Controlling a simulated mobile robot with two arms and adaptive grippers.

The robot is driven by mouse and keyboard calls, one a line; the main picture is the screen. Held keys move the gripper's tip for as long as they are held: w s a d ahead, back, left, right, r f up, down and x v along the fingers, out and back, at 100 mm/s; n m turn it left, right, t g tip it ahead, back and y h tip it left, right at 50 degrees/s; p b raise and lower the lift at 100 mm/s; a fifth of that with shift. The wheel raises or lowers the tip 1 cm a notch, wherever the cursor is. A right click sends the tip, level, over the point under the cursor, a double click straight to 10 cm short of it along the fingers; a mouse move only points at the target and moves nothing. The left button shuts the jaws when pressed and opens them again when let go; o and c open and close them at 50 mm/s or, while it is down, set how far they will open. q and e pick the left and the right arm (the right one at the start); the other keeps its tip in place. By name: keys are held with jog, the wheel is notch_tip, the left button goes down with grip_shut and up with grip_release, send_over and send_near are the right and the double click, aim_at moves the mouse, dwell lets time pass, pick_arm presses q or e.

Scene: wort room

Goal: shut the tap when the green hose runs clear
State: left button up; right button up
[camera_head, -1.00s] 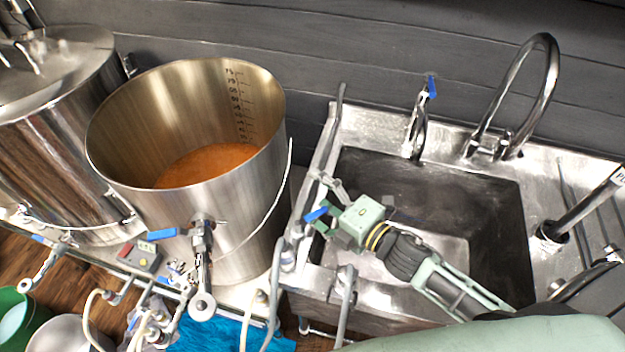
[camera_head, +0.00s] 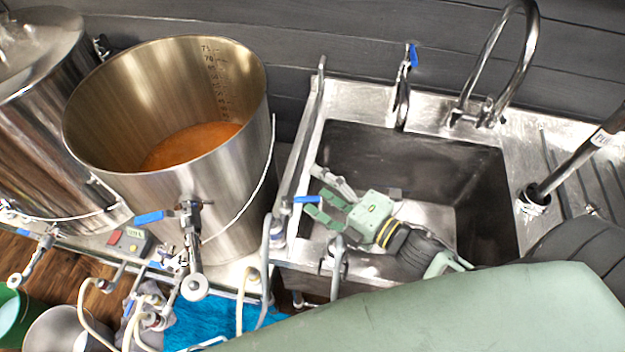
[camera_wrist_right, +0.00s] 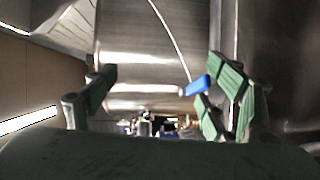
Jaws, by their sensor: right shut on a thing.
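My right gripper (camera_head: 320,196) reaches over the sink's left edge and is shut on the blue tap handle (camera_head: 306,199), near the upright grey pipes. In the right wrist view the blue handle (camera_wrist_right: 198,86) lies against the right-hand finger; the exact contact is hard to make out. No hose that is clearly green shows, and I cannot see liquid running from any hose. Cream hoses (camera_head: 86,312) hang at the lower left. My left gripper is not in view.
A steel kettle (camera_head: 235,225) with orange-brown liquid (camera_head: 190,146) stands left of the sink (camera_head: 355,107). Its valve has another blue handle (camera_head: 149,217). A curved faucet (camera_head: 530,50) rises behind the sink. A green bucket (camera_head: 12,312) is at lower left.

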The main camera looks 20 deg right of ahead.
jog(key=s+r, duration=0.1)
jog(key=s+d+r, duration=0.1)
jog(key=s, duration=0.1)
jog(key=c, duration=0.8)
jog(key=shift+a+f, duration=0.15)
jog(key=shift+f, duration=0.15)
